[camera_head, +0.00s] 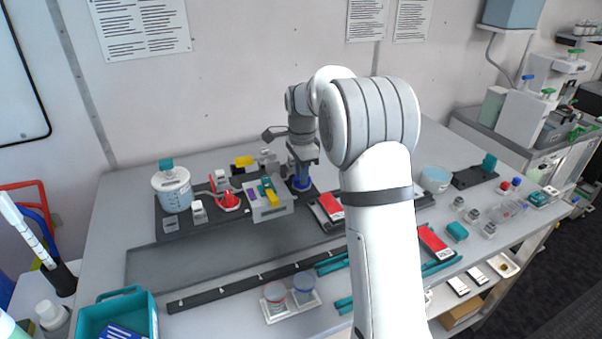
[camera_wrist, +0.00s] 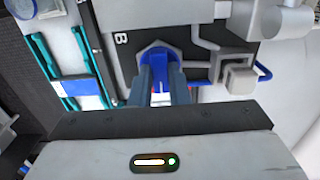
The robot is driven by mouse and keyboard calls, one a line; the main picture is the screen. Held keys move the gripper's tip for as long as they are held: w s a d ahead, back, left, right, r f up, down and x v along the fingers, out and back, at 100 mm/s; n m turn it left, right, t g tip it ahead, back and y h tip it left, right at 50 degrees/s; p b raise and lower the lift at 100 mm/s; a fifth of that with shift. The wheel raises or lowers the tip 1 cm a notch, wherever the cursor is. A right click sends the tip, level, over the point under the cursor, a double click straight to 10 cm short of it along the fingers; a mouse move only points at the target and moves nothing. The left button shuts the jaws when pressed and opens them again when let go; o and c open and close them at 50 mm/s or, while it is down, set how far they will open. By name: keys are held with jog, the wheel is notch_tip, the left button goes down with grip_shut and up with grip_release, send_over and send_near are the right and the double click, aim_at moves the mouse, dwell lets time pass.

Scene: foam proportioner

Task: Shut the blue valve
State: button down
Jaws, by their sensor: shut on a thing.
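The blue valve (camera_head: 301,183) stands at the right end of the dark panel on the table, under my gripper (camera_head: 303,168). In the wrist view the blue valve (camera_wrist: 157,57) has a blue hub with a handle reaching toward the camera. My gripper (camera_wrist: 165,85) is shut on the blue handle, with one grey finger on each side of it. The fingers hide part of the handle.
A grey box with a yellow handle (camera_head: 271,197) and a red valve (camera_head: 230,200) stand left of the blue valve. A red-and-white packet (camera_head: 331,207) lies close on the right. The table's back left is clear.

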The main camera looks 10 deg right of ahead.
jog(key=shift+n, duration=0.3)
jog(key=n, duration=1.3)
jog(key=shift+n, duration=2.1)
jog(key=c, duration=1.4)
grip_release()
